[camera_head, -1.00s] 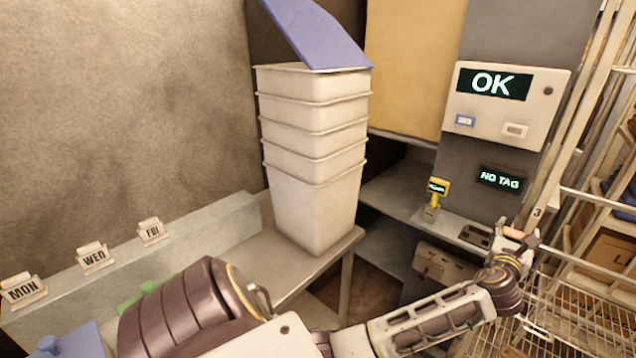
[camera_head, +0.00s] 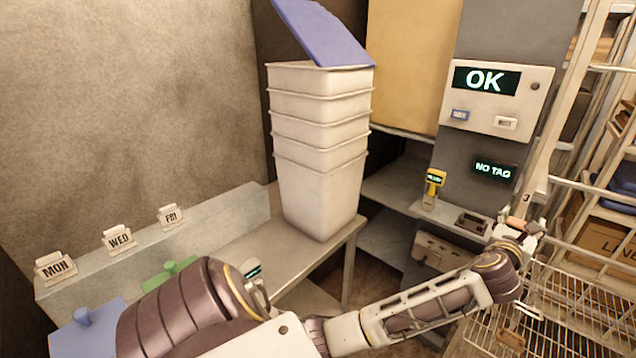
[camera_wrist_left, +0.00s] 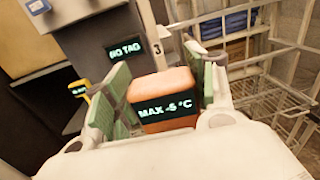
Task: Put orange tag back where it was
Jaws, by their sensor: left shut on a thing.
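The orange tag (camera_wrist_left: 165,98) is a block with a dark display reading "MAX -5 °C". My left gripper (camera_head: 517,226) is shut on it, with green finger pads on both sides in the left wrist view. In the head view only a little orange (camera_head: 519,223) shows at the gripper. The gripper is to the right of a shelf with a dark slotted holder (camera_head: 473,222), below the "NO TAG" display (camera_head: 495,170). My right gripper is not in view.
An "OK" panel (camera_head: 520,112) is on the grey column. A yellow handheld device (camera_head: 435,179) stands on the shelf. White stacked bins (camera_head: 320,190) stand on the bench. MON, WED and FRI tags (camera_head: 118,240) line the left ledge. A wire rack (camera_head: 590,300) is close on the right.

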